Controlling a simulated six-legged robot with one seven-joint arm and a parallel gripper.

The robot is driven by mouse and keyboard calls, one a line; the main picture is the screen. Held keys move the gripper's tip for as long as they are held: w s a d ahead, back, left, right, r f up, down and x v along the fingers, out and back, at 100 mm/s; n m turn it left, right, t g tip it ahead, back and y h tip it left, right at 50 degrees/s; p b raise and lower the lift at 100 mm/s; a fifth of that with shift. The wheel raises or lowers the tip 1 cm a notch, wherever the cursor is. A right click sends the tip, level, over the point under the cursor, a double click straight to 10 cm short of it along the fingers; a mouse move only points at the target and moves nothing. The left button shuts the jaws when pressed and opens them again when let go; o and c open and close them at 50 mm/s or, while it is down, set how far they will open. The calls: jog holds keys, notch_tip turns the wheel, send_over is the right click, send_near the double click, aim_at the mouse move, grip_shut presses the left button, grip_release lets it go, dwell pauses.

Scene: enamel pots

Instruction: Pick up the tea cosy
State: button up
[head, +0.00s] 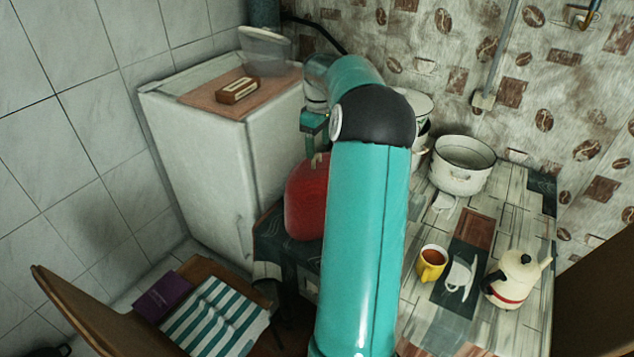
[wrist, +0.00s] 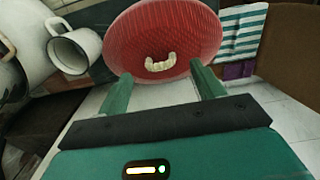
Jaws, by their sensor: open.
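The red tea cosy (head: 305,205) stands at the left end of the table, partly hidden behind my arm in the head view. In the wrist view the ribbed red cosy (wrist: 187,25) fills the top middle, with a cream loop (wrist: 163,62) on it. My gripper (wrist: 163,78) is open, one green finger to each side of the loop, and nothing is held. I cannot tell how far the fingertips are from the cosy. In the head view my arm hides most of the gripper.
A white mug (wrist: 73,50) is close on the left in the wrist view. A white fridge (head: 205,150) stands behind the cosy. A large enamel pot (head: 462,165), a yellow cup (head: 431,264) and a kettle (head: 514,279) are on the table. A chair with a striped cloth (head: 215,318) is in front.

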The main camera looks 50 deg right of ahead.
aim_at(317, 154)
jog(key=f, duration=0.4)
jog(key=shift+w+f, duration=0.2)
jog(key=shift+w, duration=0.05)
jog(key=c, duration=1.4)
jog(key=shift+r, duration=0.2)
